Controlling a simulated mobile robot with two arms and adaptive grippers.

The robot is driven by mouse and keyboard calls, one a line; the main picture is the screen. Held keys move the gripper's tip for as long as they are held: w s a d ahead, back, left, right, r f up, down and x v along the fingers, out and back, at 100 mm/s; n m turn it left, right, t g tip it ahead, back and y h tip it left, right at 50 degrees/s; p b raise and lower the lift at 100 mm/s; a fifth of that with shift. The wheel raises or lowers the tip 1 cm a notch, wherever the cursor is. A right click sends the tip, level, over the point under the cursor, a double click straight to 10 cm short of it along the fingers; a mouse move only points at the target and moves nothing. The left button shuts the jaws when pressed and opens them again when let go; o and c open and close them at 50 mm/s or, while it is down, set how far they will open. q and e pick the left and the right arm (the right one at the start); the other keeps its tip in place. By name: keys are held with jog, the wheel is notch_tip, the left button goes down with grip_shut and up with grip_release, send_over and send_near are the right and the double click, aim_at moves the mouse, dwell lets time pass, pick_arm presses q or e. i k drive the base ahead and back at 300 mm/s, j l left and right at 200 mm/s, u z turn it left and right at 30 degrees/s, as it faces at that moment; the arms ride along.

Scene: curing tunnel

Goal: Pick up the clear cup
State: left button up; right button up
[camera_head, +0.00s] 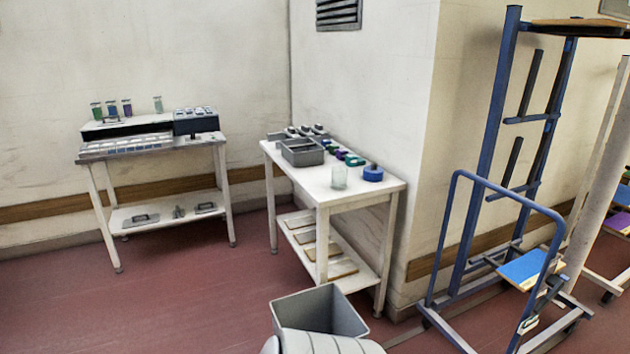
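A clear cup (339,177) stands upright on the right white table (385,190), near its front edge. A blue round item (372,174) sits just to its right, with a small gap that is hard to judge. Another clear glass (158,104) stands on the raised shelf of the left table, beside several glasses with coloured contents.
A grey bin (345,312) stands on the floor in front of the right table. A blue-framed rack (490,140) stands at right. Red floor (190,310) is clear at left.

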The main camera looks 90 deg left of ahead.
aim_at(340, 173)
jog(key=u, duration=2.65)
jog(key=i+l, duration=0.3)
jog(key=i, duration=0.15)
jog(key=i+l+z, duration=0.1)
jog(key=i+l, duration=0.2)
jog(key=i, duration=0.15)
